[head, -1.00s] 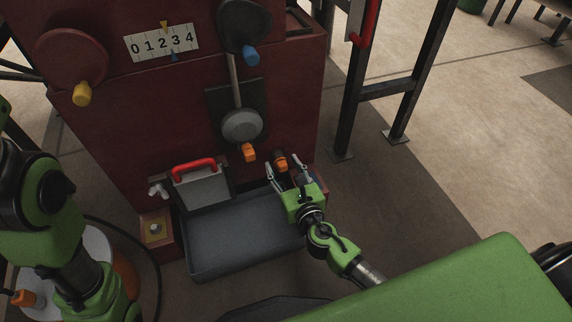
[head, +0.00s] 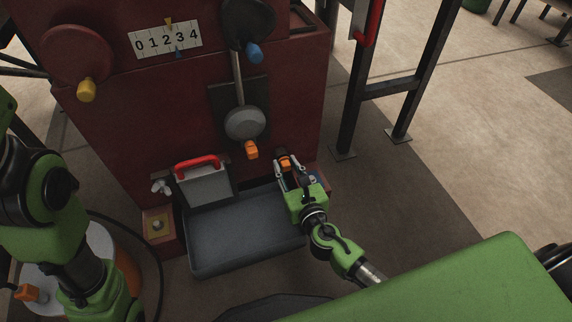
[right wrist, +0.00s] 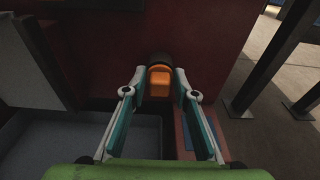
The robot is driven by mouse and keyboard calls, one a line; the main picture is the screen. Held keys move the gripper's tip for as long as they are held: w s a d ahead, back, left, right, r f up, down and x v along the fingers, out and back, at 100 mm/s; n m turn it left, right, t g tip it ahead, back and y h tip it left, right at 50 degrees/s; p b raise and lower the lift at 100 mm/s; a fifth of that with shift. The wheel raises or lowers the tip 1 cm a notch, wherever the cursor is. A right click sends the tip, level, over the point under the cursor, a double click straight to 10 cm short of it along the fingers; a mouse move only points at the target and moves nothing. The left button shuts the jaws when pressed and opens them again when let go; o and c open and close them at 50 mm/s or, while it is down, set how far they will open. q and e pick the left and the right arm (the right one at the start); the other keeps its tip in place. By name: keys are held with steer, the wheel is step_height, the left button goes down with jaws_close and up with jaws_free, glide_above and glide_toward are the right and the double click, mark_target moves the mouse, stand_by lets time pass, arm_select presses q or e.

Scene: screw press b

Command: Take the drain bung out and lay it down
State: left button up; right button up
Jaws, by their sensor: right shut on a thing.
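The drain bung (head: 285,162) is a small orange plug on a dark round fitting, low on the dark red machine's front. It also shows in the right wrist view (right wrist: 160,79), where it still sits against the fitting (right wrist: 160,60). My right gripper (head: 288,166) reaches it from the front, and its two fingers are shut on the bung's sides. In the right wrist view the fingertips (right wrist: 160,84) flank the orange part. My left arm shows at the left of the head view, but I do not see its gripper.
A grey tray (head: 238,262) lies below, left of my right gripper. A grey plate with a red handle (head: 197,162) stands at its back. An orange knob (head: 252,150) hangs above left of the bung. A dark metal frame (head: 388,90) stands to the right, with open floor beyond.

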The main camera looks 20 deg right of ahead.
mark_target(288, 169)
steer(key=shift+s+d, duration=0.1)
steer(key=shift+s, duration=0.95)
steer(key=shift+s, duration=0.2)
steer(key=shift+s, duration=1)
